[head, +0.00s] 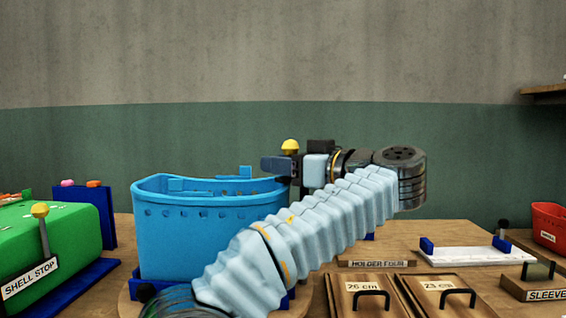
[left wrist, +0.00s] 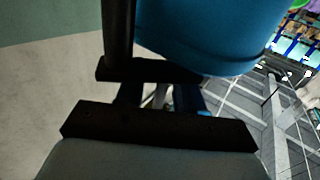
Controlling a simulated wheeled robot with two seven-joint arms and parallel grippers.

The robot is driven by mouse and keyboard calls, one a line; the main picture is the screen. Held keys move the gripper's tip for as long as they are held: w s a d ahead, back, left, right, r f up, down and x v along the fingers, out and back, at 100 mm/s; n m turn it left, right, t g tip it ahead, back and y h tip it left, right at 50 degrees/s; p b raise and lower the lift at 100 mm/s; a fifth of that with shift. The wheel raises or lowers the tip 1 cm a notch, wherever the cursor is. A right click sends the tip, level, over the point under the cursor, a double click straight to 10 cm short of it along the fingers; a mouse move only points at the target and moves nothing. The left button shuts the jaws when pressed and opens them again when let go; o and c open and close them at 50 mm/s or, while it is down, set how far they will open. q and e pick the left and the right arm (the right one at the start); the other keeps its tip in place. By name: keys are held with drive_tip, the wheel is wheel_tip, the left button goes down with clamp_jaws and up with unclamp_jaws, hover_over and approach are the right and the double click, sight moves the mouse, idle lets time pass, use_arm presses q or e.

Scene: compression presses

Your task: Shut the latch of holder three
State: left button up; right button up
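A sign reading HOLDER FOUR (head: 378,263) stands on the table right of centre. I see no sign for holder three, and its latch is not clearly in view; my left arm and a large blue bin (head: 205,240) cover much of the middle. My left gripper (head: 275,164) is above the bin's right rim, pointing left, close to a yellow knob (head: 290,146). I cannot tell whether it touches the knob. In the left wrist view, dark bars with a gap between them lie below the blue bin (left wrist: 205,35). My right gripper is out of view.
A green SHELL STOP unit (head: 60,245) with a yellow-knobbed lever stands at the left. At the right are lidded wooden boxes (head: 375,282) with black handles, a white tray (head: 465,257) with blue ends, a SLEEVE box (head: 540,280) and a red bin (head: 550,222).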

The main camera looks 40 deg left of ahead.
use_arm(q)
drive_tip(key=shift+c, duration=0.2)
clamp_jaws()
drive_tip(key=shift+w+a+m+t+h+b, duration=0.35)
drive_tip(key=shift+m+t+h+b, duration=0.55)
drive_tip(key=shift+m+t+b, duration=0.8)
drive_tip(key=shift+w+a+m+t+h+b, duration=0.15)
drive_tip(key=shift+w+m+t+h+b, duration=0.6)
drive_tip(key=shift+t, duration=1.5)
drive_tip(key=shift+w+a+m+t+h+b, duration=0.25)
drive_tip(key=shift+m+t+h+b, duration=0.8)
drive_tip(key=shift+m+t+b, duration=0.8)
